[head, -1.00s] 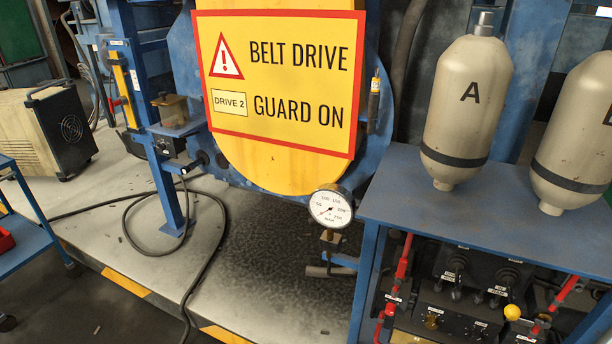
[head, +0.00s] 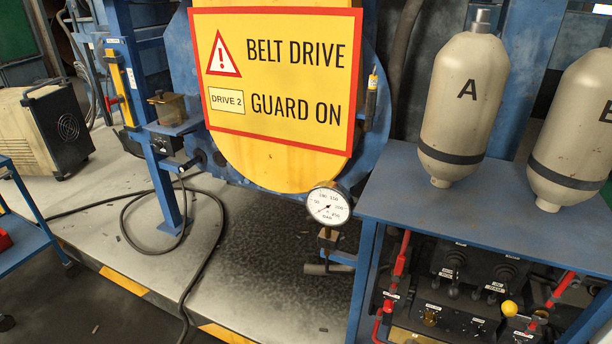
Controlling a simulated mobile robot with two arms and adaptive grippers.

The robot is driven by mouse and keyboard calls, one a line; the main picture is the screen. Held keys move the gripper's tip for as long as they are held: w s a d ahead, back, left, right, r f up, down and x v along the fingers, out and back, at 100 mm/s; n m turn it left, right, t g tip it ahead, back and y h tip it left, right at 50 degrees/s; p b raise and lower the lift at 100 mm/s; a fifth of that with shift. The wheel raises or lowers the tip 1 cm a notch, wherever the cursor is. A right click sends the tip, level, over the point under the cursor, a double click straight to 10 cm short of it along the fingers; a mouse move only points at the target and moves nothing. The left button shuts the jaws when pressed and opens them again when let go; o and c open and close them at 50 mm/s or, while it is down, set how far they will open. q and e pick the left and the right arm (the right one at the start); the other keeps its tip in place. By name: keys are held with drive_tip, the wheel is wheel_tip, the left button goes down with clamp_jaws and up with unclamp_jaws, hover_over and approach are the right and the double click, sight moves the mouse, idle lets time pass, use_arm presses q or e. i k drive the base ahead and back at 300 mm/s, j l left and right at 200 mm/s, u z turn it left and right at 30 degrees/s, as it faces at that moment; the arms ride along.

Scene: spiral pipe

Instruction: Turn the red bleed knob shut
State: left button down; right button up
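No part that I can clearly identify as the red bleed knob shows. Red parts show on the hydraulic panel (head: 462,275) under the blue bench top: a red upright handle (head: 401,256) at its left, a red fitting (head: 380,322) low at the left edge, and a slanted red handle (head: 561,289) at the right. A yellow ball knob (head: 509,308) sits near the right handle. The lower panel is cut off by the frame edge. Neither of my grippers is in view.
Two grey accumulator bottles, A (head: 465,110) and a second one (head: 572,130), stand on the blue bench top (head: 400,195). A round pressure gauge (head: 329,205) hangs left of the bench. A yellow belt guard (head: 275,165) stands behind. A black hose (head: 122,225) crosses the floor.

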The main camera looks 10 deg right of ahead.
sight(388, 305)
drive_tip(key=l+z, duration=0.1)
drive_tip(key=z, duration=0.85)
drive_tip(key=l+z, duration=0.15)
drive_tip(key=z, duration=0.35)
